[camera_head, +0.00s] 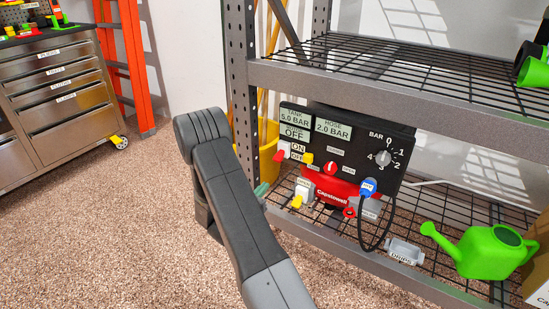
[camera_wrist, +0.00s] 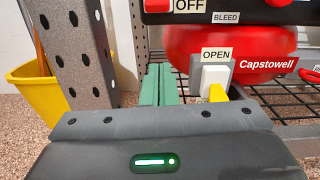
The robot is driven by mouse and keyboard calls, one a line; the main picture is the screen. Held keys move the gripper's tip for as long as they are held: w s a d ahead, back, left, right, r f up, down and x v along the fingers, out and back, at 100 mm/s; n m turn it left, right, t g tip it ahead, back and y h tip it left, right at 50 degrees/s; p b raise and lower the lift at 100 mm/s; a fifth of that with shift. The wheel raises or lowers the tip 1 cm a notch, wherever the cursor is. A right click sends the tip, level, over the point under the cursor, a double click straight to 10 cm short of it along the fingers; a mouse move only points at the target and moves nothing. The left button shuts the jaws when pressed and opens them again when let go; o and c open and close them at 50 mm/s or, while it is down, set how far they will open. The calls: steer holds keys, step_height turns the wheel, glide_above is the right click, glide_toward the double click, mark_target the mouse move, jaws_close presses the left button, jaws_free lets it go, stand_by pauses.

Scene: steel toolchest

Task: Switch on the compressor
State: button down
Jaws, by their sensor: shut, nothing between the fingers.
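The compressor stands on the lower shelf, with a black panel (camera_head: 360,150) above a red tank (camera_head: 325,184). Its displays read TANK 5.0 BAR, HOSE 2.0 BAR and OFF. A red switch lever (camera_head: 280,154) is at the panel's left, beside ON and OFF labels. In the wrist view, a red part (camera_wrist: 158,5) shows beside the OFF label, cut off by the top edge. A valve with a yellow handle (camera_head: 297,202) sits low on the tank; its OPEN label shows in the wrist view. My gripper (camera_wrist: 156,85), with green fingers together and empty, is left of this valve, below the switch.
A perforated shelf post (camera_head: 240,90) stands close left of my gripper, with a yellow bucket (camera_head: 267,145) behind it. Open floor lies left.

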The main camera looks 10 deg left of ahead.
mark_target(281, 154)
steer(key=shift+w+a+f+m, duration=0.1)
steer(key=shift+a+f+m, duration=0.15)
steer(key=shift+m, duration=0.15)
steer(key=shift+r, duration=0.1)
steer(key=f+b+x, duration=0.1)
steer(key=b+x, duration=0.1)
steer(key=x, duration=0.8)
steer(key=shift+s+a+r, duration=0.1)
steer(key=shift+s+r, duration=0.15)
steer(key=shift+r, duration=0.55)
steer(key=shift+s+a+r, duration=0.1)
steer(key=shift+s+r, duration=0.2)
steer(key=shift+r, duration=0.5)
steer(key=shift+s+r, duration=0.25)
steer(key=shift+r, duration=0.55)
